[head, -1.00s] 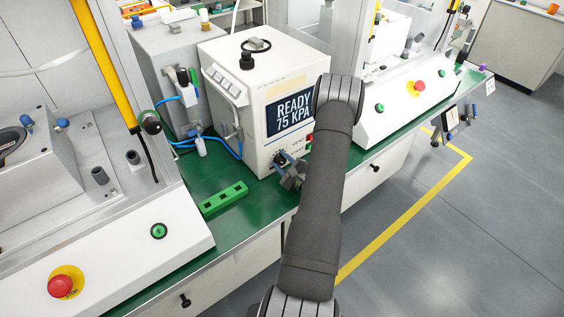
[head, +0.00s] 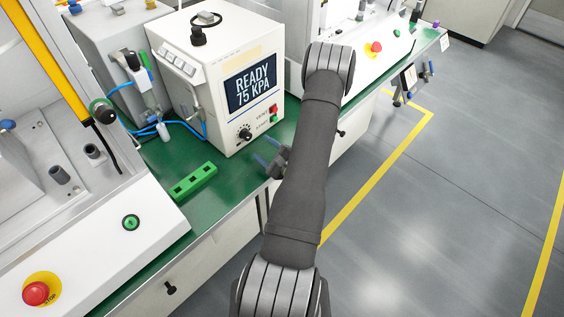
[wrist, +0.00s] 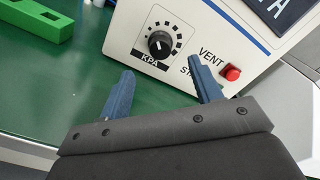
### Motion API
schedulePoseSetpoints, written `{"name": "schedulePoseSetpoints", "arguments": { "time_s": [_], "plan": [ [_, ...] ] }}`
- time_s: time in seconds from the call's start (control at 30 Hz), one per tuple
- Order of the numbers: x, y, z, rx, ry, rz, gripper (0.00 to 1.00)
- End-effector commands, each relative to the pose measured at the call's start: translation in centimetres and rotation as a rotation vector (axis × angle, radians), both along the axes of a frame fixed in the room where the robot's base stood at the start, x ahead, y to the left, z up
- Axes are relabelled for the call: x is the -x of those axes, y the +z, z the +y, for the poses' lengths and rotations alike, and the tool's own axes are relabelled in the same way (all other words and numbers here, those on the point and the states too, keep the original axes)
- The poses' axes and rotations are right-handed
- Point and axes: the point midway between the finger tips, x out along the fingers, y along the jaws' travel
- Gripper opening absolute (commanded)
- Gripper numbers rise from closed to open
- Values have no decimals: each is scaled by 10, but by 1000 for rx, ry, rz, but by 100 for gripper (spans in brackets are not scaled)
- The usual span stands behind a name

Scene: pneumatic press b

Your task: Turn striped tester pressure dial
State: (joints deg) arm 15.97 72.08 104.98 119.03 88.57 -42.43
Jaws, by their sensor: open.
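The tester (head: 225,75) is a white box on the green bench, with a screen (head: 252,87) reading "READY 75 KPA". Its black pressure dial (head: 244,133) sits low on the front face. In the wrist view the dial (wrist: 159,43) is a round black knob with a white pointer mark, ringed by black squares and labelled KPA. My gripper (head: 269,153) is in front of and below the dial, apart from it. In the wrist view its blue fingers (wrist: 158,83) are open and empty, with the dial beyond and between them.
A red button (wrist: 231,73) marked VENT is right of the dial, near my right finger. A green slotted block (head: 193,182) lies on the green bench (head: 222,172) left of my gripper. Blue hoses (head: 181,126) run beside the tester.

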Motion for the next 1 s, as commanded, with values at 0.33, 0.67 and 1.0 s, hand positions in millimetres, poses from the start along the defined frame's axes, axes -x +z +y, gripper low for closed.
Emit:
{"name": "schedulePoseSetpoints", "arguments": {
  "time_s": [0.33,0.67,1.0],
  "plan": [
    [44,0,-46,-1,-4,1,59],
    [61,0,-61,-1,0,1,59],
    [62,0,-61,0,1,1,59]
  ]
}}
